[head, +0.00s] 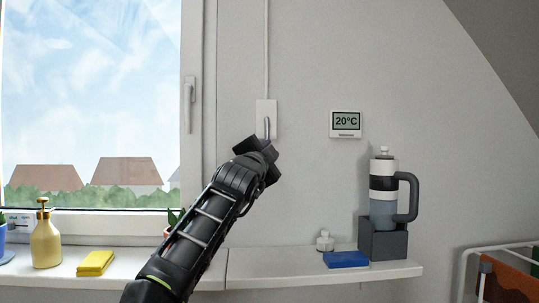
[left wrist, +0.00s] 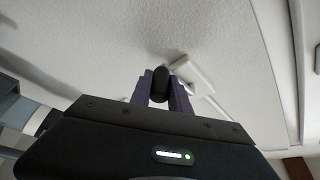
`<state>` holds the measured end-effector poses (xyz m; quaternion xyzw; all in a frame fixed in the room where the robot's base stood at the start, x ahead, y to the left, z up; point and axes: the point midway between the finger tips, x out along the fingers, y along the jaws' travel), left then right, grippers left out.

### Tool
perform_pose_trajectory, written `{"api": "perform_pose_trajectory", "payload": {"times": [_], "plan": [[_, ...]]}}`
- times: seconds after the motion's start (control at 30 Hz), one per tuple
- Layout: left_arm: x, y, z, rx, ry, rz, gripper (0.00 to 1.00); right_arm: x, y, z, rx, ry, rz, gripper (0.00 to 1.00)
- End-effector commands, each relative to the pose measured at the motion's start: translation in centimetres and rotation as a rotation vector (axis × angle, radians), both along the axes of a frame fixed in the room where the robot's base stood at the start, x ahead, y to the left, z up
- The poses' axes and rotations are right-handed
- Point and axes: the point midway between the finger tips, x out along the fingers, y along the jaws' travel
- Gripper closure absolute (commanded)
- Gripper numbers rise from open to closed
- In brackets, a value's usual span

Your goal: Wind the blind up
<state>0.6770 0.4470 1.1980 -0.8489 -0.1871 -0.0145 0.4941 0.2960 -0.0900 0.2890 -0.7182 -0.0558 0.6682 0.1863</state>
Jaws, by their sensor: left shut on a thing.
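The blind's winder is a white plate (head: 266,109) on the wall right of the window, with a cord (head: 266,50) running up from it. A grey crank (head: 267,127) stands at the plate's lower part. My left gripper (head: 262,147) is at the crank's lower end and hides part of it. In the left wrist view the plate (left wrist: 192,73) shows behind the fingers, and my left gripper (left wrist: 161,92) is shut on a dark knob (left wrist: 160,82). No blind covers the visible window pane (head: 90,90). My right gripper is not in view.
A thermostat (head: 345,123) reading 20°C hangs right of the winder. A shelf (head: 290,274) below holds a blue sponge (head: 346,259), a small white object (head: 325,241) and a bottle (head: 383,180) in a grey holder. A yellow soap dispenser (head: 46,240) and yellow sponge (head: 96,262) sit at left.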

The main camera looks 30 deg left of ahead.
Motion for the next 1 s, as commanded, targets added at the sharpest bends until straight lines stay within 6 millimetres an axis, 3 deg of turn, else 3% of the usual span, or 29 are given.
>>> {"api": "perform_pose_trajectory", "payload": {"times": [0.3,0.33,0.6,1.0], "plan": [[0.2,-0.2,-0.3,-0.006,0.004,-0.004,1.00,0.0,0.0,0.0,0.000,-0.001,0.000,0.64],[0.2,-0.2,-0.3,-0.006,0.004,-0.004,0.77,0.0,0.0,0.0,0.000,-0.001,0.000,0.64],[0.1,-0.1,-0.1,-0.004,0.001,-0.002,0.56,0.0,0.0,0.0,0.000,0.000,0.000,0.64],[-0.9,-0.3,-0.4,-0.002,-0.001,-0.001,0.56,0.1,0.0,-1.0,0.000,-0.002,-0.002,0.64]]}}
